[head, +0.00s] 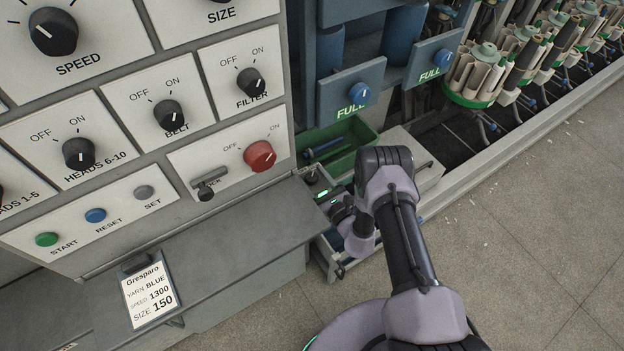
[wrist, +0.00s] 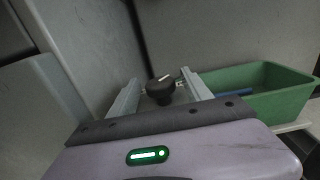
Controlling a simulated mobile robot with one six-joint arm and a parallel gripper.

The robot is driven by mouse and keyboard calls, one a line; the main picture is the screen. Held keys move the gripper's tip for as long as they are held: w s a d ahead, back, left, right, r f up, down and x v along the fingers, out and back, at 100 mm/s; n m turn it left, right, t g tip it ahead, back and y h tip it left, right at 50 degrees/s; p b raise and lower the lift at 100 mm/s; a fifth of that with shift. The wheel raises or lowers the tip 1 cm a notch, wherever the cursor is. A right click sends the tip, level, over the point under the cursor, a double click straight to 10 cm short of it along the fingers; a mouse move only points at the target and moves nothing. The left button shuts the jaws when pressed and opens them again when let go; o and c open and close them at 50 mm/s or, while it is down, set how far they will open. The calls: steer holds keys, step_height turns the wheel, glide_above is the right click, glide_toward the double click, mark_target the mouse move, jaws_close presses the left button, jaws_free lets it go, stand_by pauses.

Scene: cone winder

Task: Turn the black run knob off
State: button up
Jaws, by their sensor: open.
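A black knob (wrist: 160,91) with a pale pointer line sits on a grey surface in the wrist view. The line tilts up and to the right. No label is readable beside it, so I cannot confirm from lettering that it is the run knob. My gripper (wrist: 160,78) is open, with one finger on each side of the knob; I cannot tell whether either touches it. In the head view my gripper (head: 338,206) is low, just right of the panel's shelf, with its fingertips unclear.
A green bin (wrist: 270,92) is close right of the gripper; it also shows in the head view (head: 345,146). The front panel carries other black knobs, including belt (head: 170,115) and filter (head: 251,82), and a red knob (head: 260,156). A grey shelf (head: 225,245) juts out left.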

steer(key=shift+w+a, duration=0.15)
steer(key=shift+w, duration=0.05)
jaws_close()
